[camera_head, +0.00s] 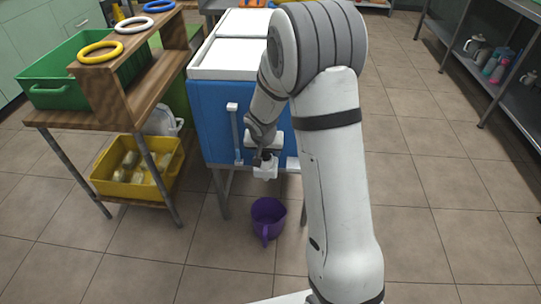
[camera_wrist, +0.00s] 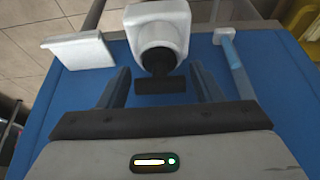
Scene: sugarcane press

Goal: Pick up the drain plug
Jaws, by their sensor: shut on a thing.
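The drain plug (camera_wrist: 160,62) is a small dark piece at the mouth of the white drain spout (camera_wrist: 157,22) in the wrist view. A black bar-shaped part shows just below it, between my fingers. My gripper (camera_wrist: 161,76) has a finger on each side of the plug and is shut on it. In the head view my gripper (camera_head: 262,147) is at the front of the blue cooler (camera_head: 208,130), by the white spout (camera_head: 265,172). There the plug is mostly hidden by my gripper. I cannot tell whether the plug is still seated in the spout.
A purple jug (camera_head: 268,218) stands on the floor below the spout. A wooden stand (camera_head: 150,80) at left holds a green crate (camera_head: 70,75), coloured rings and a yellow bin (camera_head: 137,180). A blue-and-white lever (camera_head: 236,135) is left of the spout. Floor at right is clear.

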